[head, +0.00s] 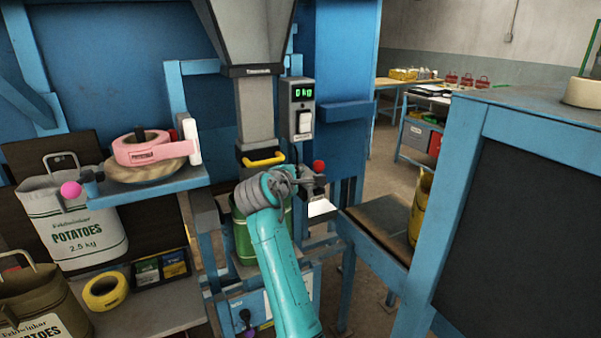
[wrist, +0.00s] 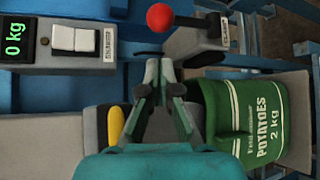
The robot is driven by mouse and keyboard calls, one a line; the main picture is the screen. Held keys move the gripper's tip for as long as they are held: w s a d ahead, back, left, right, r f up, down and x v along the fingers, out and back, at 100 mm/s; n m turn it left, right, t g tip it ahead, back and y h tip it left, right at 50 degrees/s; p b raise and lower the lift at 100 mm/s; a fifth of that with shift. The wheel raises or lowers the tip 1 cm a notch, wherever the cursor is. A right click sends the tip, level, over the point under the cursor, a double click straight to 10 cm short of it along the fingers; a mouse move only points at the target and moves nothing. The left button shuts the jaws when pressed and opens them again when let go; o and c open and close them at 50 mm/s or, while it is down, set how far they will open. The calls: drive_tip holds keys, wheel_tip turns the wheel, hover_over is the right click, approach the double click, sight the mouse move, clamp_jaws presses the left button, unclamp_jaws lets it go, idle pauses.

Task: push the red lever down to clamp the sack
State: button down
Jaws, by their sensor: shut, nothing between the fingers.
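The red lever shows as a red ball knob (wrist: 159,17) on a dark arm in the wrist view, beside a grey clamp block. In the head view the red knob (head: 319,166) stands just right of my wrist. My gripper (wrist: 160,64) is shut and empty, its tips pointing at the knob with a small gap in the picture; I cannot tell the depth. In the head view my arm largely covers my gripper. The green potato sack (wrist: 255,120) hangs beside the clamp, and part of it shows behind my arm in the head view (head: 241,235).
A scale box (head: 302,108) reading 0 kg with a white switch is beside the filling spout (head: 256,110). A yellow handle (head: 263,159) sits under the spout. A shelf at left holds a pink tape dispenser (head: 150,150). A blue-framed bench (head: 470,150) stands at right.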

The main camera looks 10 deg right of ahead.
drive_tip(key=x, duration=0.8)
drive_tip(key=shift+w+d+f, duration=0.1)
drive_tip(key=shift+w+d, duration=0.05)
